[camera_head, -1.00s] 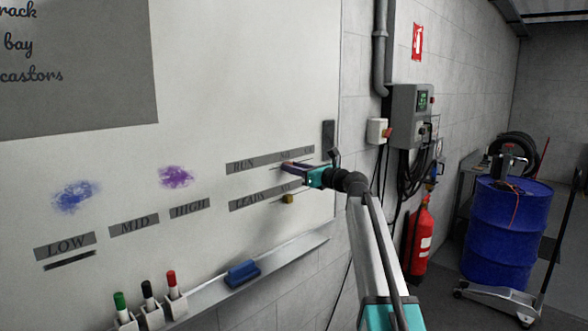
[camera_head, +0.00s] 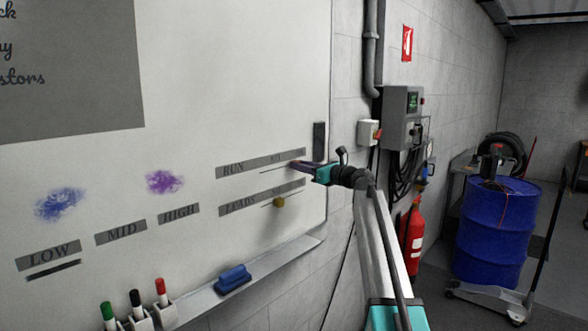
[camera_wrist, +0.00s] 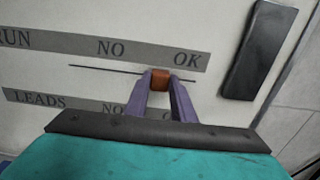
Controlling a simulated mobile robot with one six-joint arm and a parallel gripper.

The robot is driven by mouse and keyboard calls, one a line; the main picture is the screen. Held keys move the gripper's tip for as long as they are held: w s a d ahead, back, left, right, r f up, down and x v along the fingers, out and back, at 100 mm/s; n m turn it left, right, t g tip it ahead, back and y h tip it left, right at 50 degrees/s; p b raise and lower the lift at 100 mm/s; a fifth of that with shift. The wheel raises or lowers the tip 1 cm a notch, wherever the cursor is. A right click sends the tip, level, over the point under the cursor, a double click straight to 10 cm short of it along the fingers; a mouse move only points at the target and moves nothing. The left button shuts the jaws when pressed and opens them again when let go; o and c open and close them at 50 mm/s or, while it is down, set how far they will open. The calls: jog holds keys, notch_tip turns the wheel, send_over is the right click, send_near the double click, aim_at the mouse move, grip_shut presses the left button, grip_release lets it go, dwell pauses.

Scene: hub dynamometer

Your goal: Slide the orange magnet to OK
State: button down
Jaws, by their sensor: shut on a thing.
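The orange magnet (camera_wrist: 160,79) shows in the wrist view between my fingertips, on the whiteboard at the thin dark line under the RUN strip (camera_wrist: 100,46). My gripper (camera_wrist: 160,88) is shut on it. The magnet is below and a little left of the word OK (camera_wrist: 187,60), to the right of NO (camera_wrist: 111,47). In the head view my gripper (camera_head: 296,165) reaches the board at the right end of the RUN strip (camera_head: 262,164); the magnet is hidden there.
A dark bar (camera_head: 319,141) is just right of my gripper. A blue drum (camera_head: 497,233) stands at right.

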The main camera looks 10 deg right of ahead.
jog(key=shift+w+d+r, duration=0.1)
jog(key=shift+w+d, duration=0.55)
jog(key=shift+d, duration=0.25)
jog(key=shift+w+d, duration=0.65)
jog(key=shift+d, duration=0.25)
jog(key=c, duration=1.5)
grip_release()
jog(key=shift+d, duration=0.1)
jog(key=shift+s, duration=0.1)
jog(key=b+v, duration=0.3)
jog(key=v, duration=1)
jog(key=shift+s+d+b, duration=0.15)
jog(key=shift+s+b, duration=0.1)
jog(key=shift+b, duration=0.05)
